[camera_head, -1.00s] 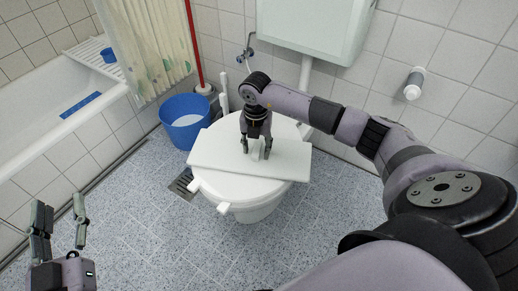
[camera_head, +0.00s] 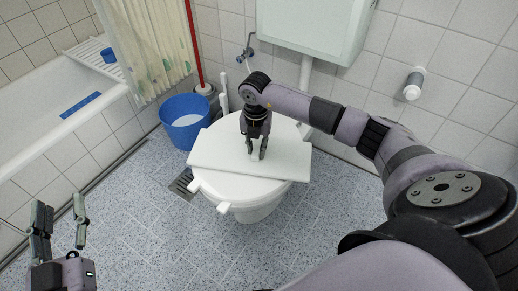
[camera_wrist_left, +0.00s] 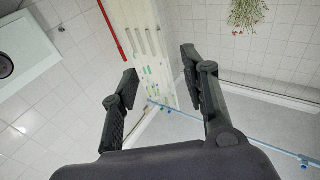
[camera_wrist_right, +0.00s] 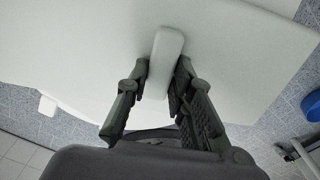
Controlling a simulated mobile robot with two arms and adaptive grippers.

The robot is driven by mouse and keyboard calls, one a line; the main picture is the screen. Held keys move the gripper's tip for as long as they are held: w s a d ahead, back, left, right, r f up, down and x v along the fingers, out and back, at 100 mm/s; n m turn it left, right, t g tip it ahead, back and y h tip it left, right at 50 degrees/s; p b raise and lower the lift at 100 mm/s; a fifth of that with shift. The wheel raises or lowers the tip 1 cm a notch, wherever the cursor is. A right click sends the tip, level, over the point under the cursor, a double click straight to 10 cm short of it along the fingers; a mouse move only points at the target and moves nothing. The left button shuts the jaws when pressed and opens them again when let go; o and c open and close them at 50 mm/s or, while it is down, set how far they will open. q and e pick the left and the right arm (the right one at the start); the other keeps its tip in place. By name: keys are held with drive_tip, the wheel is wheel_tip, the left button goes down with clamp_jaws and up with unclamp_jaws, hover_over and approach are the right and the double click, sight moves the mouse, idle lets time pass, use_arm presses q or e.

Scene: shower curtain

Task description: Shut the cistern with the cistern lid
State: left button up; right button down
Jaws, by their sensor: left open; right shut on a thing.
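The cistern lid (camera_head: 285,155) is a flat white slab lying across the closed toilet seat cover (camera_head: 230,188). My right gripper (camera_head: 257,155) points down at the middle of the slab. In the right wrist view its fingers (camera_wrist_right: 160,90) are shut on the lid's raised white handle (camera_wrist_right: 167,50). The slab still looks flat on the seat cover. The pale cistern (camera_head: 312,28) hangs on the wall behind the toilet; its top is cut off by the picture edge. My left gripper (camera_head: 60,222) is open and empty, low at the left, away from the lid.
A blue bucket (camera_head: 186,122) stands on the floor left of the toilet, beside a red pole (camera_head: 195,50). The bathtub (camera_head: 50,115) and shower curtain (camera_head: 150,40) are at the left. A paper holder (camera_head: 414,83) is on the right wall. The front floor is clear.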

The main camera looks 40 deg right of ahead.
use_arm(q)
drive_tip(key=shift+w+f+g, duration=0.1)
drive_tip(key=shift+f+g, duration=0.2)
drive_tip(key=shift+f, duration=0.1)
use_arm(e)
drive_tip(key=shift+r, duration=0.15)
use_arm(q)
drive_tip(key=shift+a+f+g+y+p, duration=0.15)
drive_tip(key=shift+f+g+y+p, duration=0.2)
drive_tip(key=shift+f, duration=0.45)
use_arm(e)
drive_tip(key=shift+r, duration=0.2)
use_arm(q)
drive_tip(key=shift+f+g, duration=0.25)
drive_tip(key=shift+f, duration=0.05)
drive_tip(key=shift+a+f+g, duration=0.2)
drive_tip(key=shift+f+g, duration=0.2)
drive_tip(key=shift+f, duration=0.25)
use_arm(e)
drive_tip(key=shift+r, duration=0.25)
use_arm(q)
drive_tip(key=shift+s+f, duration=0.2)
drive_tip(key=shift+f, duration=0.05)
drive_tip(key=shift+a+f+g+y, duration=0.1)
drive_tip(key=shift+f+g+y, duration=0.15)
drive_tip(key=shift+g, duration=0.05)
use_arm(e)
drive_tip(key=shift+r, duration=0.1)
